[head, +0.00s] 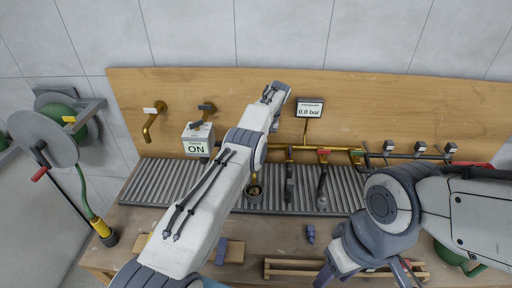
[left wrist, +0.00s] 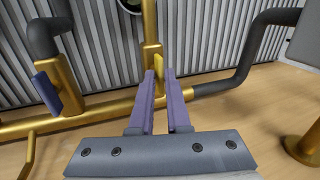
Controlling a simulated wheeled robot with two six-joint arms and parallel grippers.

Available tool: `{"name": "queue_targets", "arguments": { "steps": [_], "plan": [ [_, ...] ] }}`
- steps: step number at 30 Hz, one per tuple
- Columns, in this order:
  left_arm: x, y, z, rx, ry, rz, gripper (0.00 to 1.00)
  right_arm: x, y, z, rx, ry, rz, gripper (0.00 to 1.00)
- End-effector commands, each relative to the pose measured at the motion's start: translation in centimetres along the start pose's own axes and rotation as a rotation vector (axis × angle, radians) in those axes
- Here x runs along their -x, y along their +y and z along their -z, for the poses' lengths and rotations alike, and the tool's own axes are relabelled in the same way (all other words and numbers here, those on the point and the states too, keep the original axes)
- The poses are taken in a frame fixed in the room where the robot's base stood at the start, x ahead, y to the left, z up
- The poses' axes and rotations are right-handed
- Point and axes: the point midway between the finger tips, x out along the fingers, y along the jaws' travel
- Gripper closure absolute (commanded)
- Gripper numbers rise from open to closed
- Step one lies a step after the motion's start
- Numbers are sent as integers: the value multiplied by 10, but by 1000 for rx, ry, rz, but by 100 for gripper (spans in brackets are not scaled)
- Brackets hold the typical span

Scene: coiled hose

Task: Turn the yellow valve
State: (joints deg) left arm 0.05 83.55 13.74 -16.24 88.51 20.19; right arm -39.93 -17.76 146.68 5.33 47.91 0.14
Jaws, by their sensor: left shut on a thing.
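The yellow valve handle (left wrist: 158,66) shows in the left wrist view as a small flat yellow piece on an upright brass pipe (left wrist: 150,25). My left gripper (left wrist: 160,88) has its two purple fingers closed around this handle at their tips. In the head view my left arm reaches up to the wooden backboard and hides the left fingers and the valve. My right gripper (head: 366,278) is low at the front of the bench in the head view, with its fingers spread apart and nothing seen between them.
A gauge display (head: 310,109) reads 0.0 bar, and a box (head: 197,139) reads ON. A blue handle (left wrist: 46,89) sits left of my left fingers. A hose reel (head: 70,125) hangs at left. Wooden rails (head: 290,265) and a small blue part (head: 310,233) lie in front.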

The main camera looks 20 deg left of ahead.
Motion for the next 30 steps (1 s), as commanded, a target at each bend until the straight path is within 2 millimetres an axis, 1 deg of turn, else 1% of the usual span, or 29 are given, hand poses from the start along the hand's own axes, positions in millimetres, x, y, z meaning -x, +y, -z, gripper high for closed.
{"name": "queue_targets", "arguments": {
  "steps": [1, 2, 3, 14, 17, 30],
  "plan": [
    [0, 1, 1, 0, 4, -2, 100, 0, 0, 0, 0, 0, 0, 50],
    [0, 1, 1, 0, 4, -2, 81, 0, 0, 0, 0, 0, 0, 50],
    [0, 1, 1, 0, 4, -2, 71, 0, 0, 0, 0, 0, 0, 50],
    [3, -1, 0, -1, 2, -1, 71, 3, 0, 0, 0, 0, 0, 50],
    [10, -3, 0, -1, 2, -1, 71, 10, -1, 0, 0, 0, 0, 50],
    [53, -16, 0, -1, 1, 0, 71, 54, -4, 3, 6, 0, 0, 50]
  ]
}}
